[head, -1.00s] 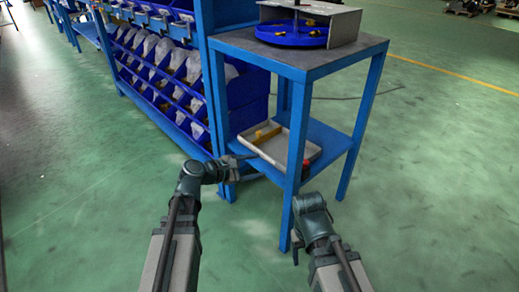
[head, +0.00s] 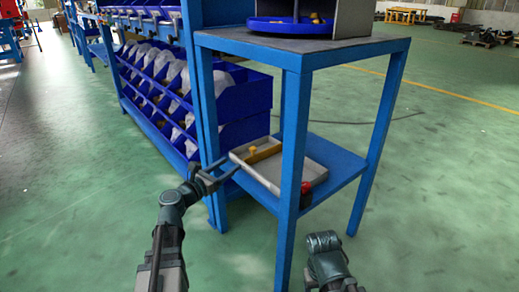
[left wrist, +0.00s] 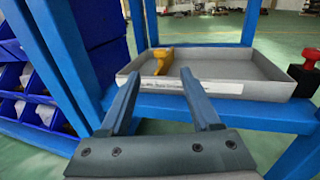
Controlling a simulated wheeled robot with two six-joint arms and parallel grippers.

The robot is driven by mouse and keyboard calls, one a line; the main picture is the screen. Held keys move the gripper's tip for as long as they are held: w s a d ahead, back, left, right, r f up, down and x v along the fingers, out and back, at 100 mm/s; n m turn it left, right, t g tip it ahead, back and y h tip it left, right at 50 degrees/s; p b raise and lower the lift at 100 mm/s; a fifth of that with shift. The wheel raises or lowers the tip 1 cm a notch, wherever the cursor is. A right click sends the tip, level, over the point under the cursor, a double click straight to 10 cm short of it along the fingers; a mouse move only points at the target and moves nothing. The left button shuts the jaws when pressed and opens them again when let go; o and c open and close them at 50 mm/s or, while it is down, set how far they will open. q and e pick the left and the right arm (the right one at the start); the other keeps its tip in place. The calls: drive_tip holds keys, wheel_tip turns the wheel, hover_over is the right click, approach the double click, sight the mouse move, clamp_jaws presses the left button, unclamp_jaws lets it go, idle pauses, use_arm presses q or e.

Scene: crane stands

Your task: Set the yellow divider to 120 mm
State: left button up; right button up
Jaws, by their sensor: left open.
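The yellow divider (head: 265,153) stands across a shallow grey tray (head: 304,161) on the lower shelf of a blue table. In the left wrist view the divider (left wrist: 162,58) is near the tray's left end, and the tray's front wall (left wrist: 255,90) carries a pale strip with marks too small to read. My left gripper (head: 232,167) is open and empty just outside the tray's near left side. Its fingers (left wrist: 161,88) point at the tray, apart from the divider. My right arm's forward part shows at lower right; its gripper is out of sight.
A red-and-black item (head: 306,187) is at the tray's right end. The table's front leg (head: 291,165) stands between my arms. A rack of blue bins (head: 243,97) is close on the left. A blue round tray (head: 290,26) sits on the tabletop.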

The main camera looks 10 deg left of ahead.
sight(251, 150)
use_arm(q)
drive_tip(key=x, duration=1.4)
drive_tip(key=shift+s, duration=0.1)
clamp_jaws()
idle(1.2)
